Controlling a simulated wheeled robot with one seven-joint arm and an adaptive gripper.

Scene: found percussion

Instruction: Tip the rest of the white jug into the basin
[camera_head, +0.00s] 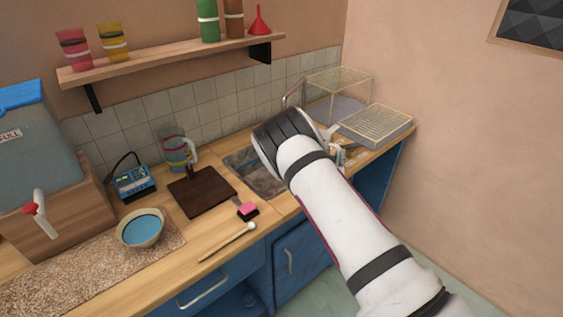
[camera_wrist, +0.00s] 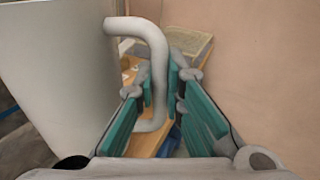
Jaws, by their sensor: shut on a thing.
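In the wrist view, my gripper (camera_wrist: 160,90) is shut on the pale handle (camera_wrist: 156,48) of the white jug (camera_wrist: 55,70). The jug's smooth body fills the left of that view. Its mouth and contents are out of sight, and I cannot tell how far it is tilted. In the head view, my arm hides nearly all of the gripper and jug. The basin (camera_head: 249,180) is a grey metal sink set in the wooden counter. My arm covers its right part, and I cannot see its contents clearly.
A wire dish rack (camera_head: 376,124) stands right of the basin by the wall. A dark board (camera_head: 202,192), clear jug (camera_head: 175,152), pink sponge (camera_head: 247,209), brush (camera_head: 228,242) and blue-filled bowl (camera_head: 141,229) lie to the left. A shelf (camera_head: 170,60) hangs above.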

